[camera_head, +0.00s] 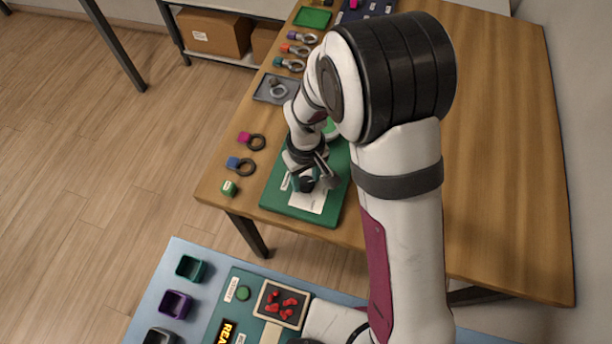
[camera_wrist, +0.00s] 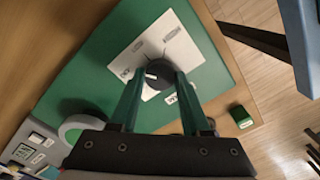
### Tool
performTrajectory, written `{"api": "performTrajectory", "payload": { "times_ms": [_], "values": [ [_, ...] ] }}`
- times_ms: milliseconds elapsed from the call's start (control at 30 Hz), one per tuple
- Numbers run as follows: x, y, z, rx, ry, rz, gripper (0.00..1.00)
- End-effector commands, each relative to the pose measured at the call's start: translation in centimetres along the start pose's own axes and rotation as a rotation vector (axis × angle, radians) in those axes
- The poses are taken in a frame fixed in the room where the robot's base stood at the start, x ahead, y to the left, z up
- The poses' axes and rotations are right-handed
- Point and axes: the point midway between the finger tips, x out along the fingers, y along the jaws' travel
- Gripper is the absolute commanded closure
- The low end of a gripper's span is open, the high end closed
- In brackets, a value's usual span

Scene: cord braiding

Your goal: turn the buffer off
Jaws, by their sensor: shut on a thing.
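The buffer is a green board (camera_head: 281,207) on the near left part of the wooden table. It bears a white plate (camera_head: 308,204) with printed labels and a dark round knob (camera_wrist: 157,72). My gripper (camera_head: 309,184) points down over the plate. In the wrist view its two green fingers (camera_wrist: 161,78) stand at either side of the knob, shut on it. A short white mark shows on the knob, near the left finger. The small labels are too blurred to read. A round pale-green part (camera_wrist: 78,128) of the board is partly hidden behind my gripper.
A green block (camera_head: 229,188), a blue block with a dark ring (camera_head: 243,166) and a magenta block with a ring (camera_head: 254,142) lie left of the board. A grey tray (camera_head: 268,97) with a ring lies beyond. The table's right side is clear.

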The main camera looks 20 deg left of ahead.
Motion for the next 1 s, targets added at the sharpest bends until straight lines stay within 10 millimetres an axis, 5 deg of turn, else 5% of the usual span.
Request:
{"api": "performTrajectory", "payload": {
  "times_ms": [433,1000],
  "values": [
    [-0.05,-0.05,0.06,-0.24,-0.002,-0.001,1.0],
    [-0.04,-0.04,0.06,-0.29,-0.002,-0.001,1.0]
  ]
}}
